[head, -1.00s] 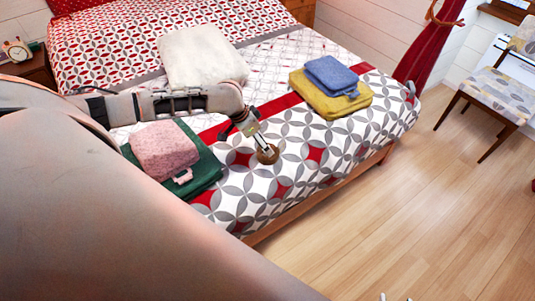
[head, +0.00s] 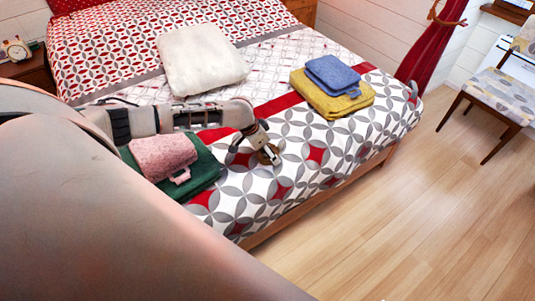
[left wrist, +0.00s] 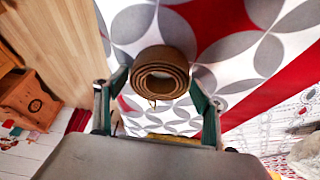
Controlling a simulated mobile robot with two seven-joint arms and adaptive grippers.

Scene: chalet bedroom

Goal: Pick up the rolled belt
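The rolled belt (head: 266,157) is a brown coil on the patterned bedspread near the bed's front edge. My left gripper (head: 268,151) is right over it and partly hides it in the head view. In the left wrist view the coil (left wrist: 160,74) lies between the two fingers of my left gripper (left wrist: 159,80), one on each side. My right gripper is not in view.
A folded pink towel (head: 163,157) on a green one (head: 203,172) lies left of the belt, under my left arm. A blue towel (head: 331,73) on a yellow one (head: 334,103) lies at the back right. A white cushion (head: 200,60) lies farther back.

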